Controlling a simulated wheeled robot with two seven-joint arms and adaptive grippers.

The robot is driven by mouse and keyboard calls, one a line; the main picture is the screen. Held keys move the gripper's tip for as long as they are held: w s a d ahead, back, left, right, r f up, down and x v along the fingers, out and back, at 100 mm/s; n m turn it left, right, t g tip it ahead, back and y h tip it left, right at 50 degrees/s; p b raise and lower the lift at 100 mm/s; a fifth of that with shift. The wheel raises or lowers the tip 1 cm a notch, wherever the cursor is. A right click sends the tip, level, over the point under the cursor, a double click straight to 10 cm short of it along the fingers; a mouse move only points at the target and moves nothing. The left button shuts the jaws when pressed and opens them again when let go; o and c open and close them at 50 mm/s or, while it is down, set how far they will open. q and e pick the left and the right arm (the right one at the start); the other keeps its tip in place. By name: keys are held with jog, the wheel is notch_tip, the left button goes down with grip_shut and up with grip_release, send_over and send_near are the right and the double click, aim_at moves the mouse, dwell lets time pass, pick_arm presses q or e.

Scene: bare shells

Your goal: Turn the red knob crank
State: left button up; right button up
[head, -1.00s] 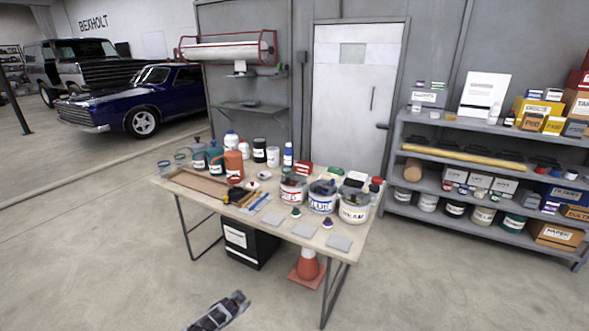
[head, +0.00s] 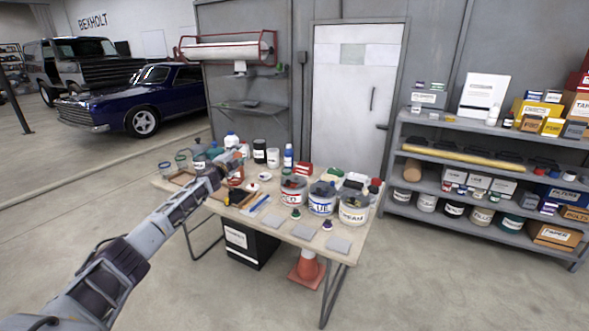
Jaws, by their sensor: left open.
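I cannot clearly make out a red knob crank in the head view. My left gripper (head: 232,163) is open, over the back left part of the workbench (head: 290,262). It is in front of an orange-red jug (head: 236,180) and hides much of it; I cannot tell whether they touch. The RED tub (head: 292,196) stands to the right of the gripper, beside the BLUE tub (head: 321,206) and the CREAM tub (head: 354,214). My right gripper is out of view.
Bottles and cans crowd the bench's back edge, including a blue-white bottle (head: 288,155). An orange cone (head: 306,265) and a black bin (head: 248,240) stand underneath. A red-framed roll holder (head: 228,48) hangs on the wall. Stocked shelves (head: 490,168) stand right.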

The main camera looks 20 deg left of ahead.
pick_arm(q)
jog(key=s+d+r+m+g+h, duration=0.1)
jog(key=s+d+r+m+h, duration=0.2)
jog(key=d+r+m+h, duration=0.75)
jog(key=s+d+f+m+g+y, duration=0.35)
jog(key=s+d+f+g, duration=0.45)
jog(key=s+f+g, duration=0.3)
jog(key=s+a+f+n+g+y, duration=0.4)
jog(key=s+a+f+n+g, duration=0.1)
jog(key=s, duration=0.6)
jog(key=shift+a+f+n+g+p, duration=0.35)
jog(key=shift+a+f+n, duration=0.3)
jog(key=shift+a, duration=0.3)
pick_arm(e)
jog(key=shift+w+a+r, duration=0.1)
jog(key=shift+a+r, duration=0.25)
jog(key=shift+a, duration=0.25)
pick_arm(q)
jog(key=shift+w, duration=0.1)
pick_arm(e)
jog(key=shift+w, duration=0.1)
